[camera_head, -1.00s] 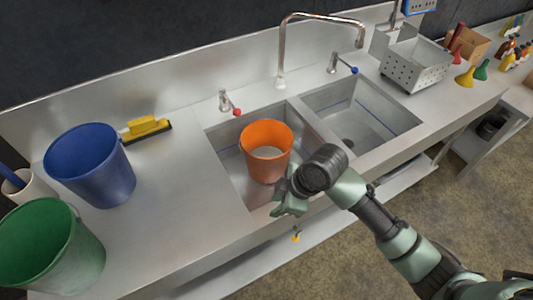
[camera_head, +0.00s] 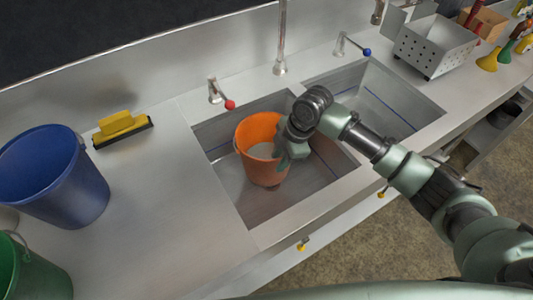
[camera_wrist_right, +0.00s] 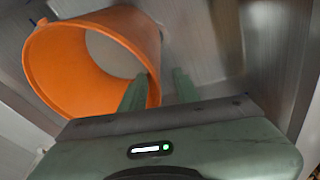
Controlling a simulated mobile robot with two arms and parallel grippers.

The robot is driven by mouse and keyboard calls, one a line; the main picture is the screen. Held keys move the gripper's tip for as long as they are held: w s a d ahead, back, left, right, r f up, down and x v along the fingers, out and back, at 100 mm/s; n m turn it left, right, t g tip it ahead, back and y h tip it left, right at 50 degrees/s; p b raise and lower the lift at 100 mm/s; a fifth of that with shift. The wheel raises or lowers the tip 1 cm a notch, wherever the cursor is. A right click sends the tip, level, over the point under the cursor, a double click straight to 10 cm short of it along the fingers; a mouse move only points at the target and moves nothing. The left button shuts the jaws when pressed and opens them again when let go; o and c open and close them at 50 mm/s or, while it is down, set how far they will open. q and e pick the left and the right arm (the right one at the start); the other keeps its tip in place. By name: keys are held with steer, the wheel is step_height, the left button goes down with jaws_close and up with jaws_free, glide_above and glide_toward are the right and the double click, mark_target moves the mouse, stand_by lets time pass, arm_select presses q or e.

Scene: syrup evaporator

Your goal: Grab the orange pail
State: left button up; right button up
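The orange pail (camera_head: 252,150) stands upright in the left sink basin, with its mouth up and something pale inside at the bottom. My right gripper (camera_head: 287,156) is at the pail's right side, and the wrist hides part of that rim. In the right wrist view the pail (camera_wrist_right: 75,75) fills the upper left. The right gripper's fingers (camera_wrist_right: 160,90) are apart there. One finger overlaps the pail near its rim, and the other is to the right of its wall. Whether either finger touches the pail cannot be told. My left gripper is in neither view.
Taps with a red knob (camera_head: 230,104) and blue knob (camera_head: 367,52) stand behind the basins. A perforated metal box (camera_head: 430,48) is at the right.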

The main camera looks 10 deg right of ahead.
mark_target(274, 166)
steer(key=x, duration=0.3)
steer(key=shift+w, duration=0.2)
steer(key=shift+a+f, duration=0.2)
steer(key=shift+f, duration=0.25)
steer(key=shift+w, duration=0.1)
jaws_close()
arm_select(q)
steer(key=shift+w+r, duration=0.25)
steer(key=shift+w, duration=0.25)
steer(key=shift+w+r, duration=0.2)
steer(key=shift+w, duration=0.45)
arm_select(e)
steer(key=shift+w+r, duration=0.1)
steer(key=shift+w, duration=0.05)
